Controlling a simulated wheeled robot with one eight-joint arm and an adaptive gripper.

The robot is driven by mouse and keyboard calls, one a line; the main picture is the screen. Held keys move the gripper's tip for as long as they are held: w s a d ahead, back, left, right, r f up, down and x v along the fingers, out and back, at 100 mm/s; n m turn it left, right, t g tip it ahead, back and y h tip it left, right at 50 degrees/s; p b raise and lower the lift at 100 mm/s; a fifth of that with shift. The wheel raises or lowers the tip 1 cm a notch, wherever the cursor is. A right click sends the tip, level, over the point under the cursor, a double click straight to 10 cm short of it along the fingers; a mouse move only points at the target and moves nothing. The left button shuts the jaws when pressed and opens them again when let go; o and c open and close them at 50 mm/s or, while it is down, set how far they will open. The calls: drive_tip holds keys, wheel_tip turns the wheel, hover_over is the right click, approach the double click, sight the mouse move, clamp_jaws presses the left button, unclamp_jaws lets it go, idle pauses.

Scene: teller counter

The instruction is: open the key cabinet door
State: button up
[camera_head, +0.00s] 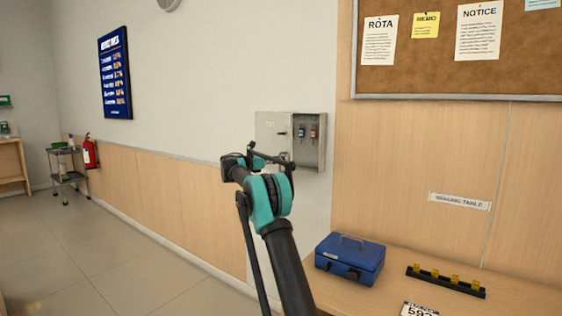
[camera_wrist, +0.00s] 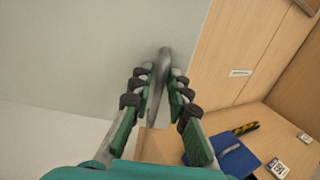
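The key cabinet (camera_head: 322,140) is a grey metal box on the white wall. A small dark handle part shows near the door's free edge. My gripper (camera_head: 270,157) is in front of the lower door in the head view. In the wrist view my gripper (camera_wrist: 161,72) has its fingers close on both sides of a grey bar (camera_wrist: 163,58), which looks like the door handle. The fingers hide part of the bar.
A blue cash box (camera_head: 350,258) and a black rack with yellow pieces (camera_head: 445,281) stand on the wooden counter (camera_head: 390,290) below right. A cork board (camera_head: 440,75) hangs above. A trolley (camera_head: 68,175) and fire extinguisher (camera_head: 90,152) stand far left. Floor at left is clear.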

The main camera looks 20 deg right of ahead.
drive_tip(key=w+v, duration=0.2)
drive_tip(key=v, duration=0.7)
drive_tip(key=w+a+v, duration=0.1)
drive_tip(key=w+v, duration=0.1)
drive_tip(key=v, duration=0.8)
idle(1.4)
drive_tip(key=shift+a, duration=0.1)
drive_tip(key=shift+c, duration=0.5)
